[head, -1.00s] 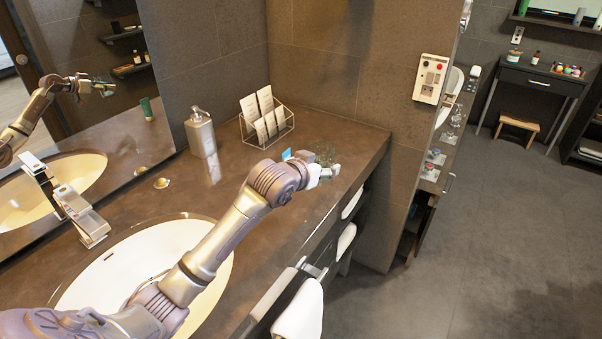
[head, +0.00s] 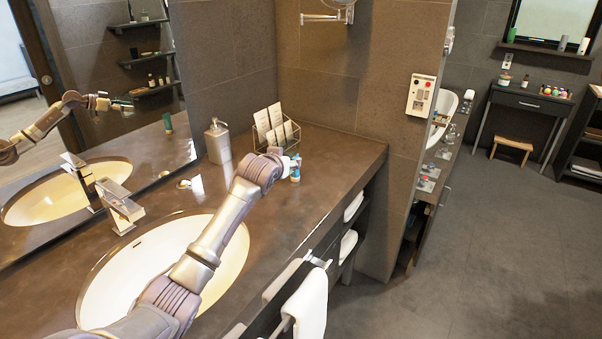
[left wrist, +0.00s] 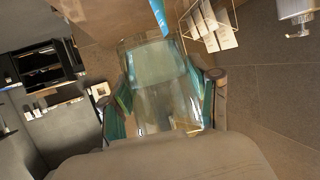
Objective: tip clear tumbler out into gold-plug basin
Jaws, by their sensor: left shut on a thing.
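The clear tumbler (left wrist: 163,90) is between the two teal-padded fingers of my left gripper (left wrist: 160,86) in the left wrist view, and the gripper is shut on it. In the head view my left wrist largely hides the tumbler, and the gripper (head: 290,163) is over the counter, right of and beyond the basin. The white oval basin (head: 120,283) is sunk in the counter under my forearm. I cannot see its plug, as my arm covers part of the bowl. My right gripper is not in view.
A tap (head: 122,208) stands behind the basin, with a soap dispenser (head: 217,142) and a card rack (head: 270,133) farther along. A blue-and-white tube (head: 295,172) is close by the gripper. A towel (head: 306,308) hangs at the counter's front. The counter's right end (head: 340,160) is clear.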

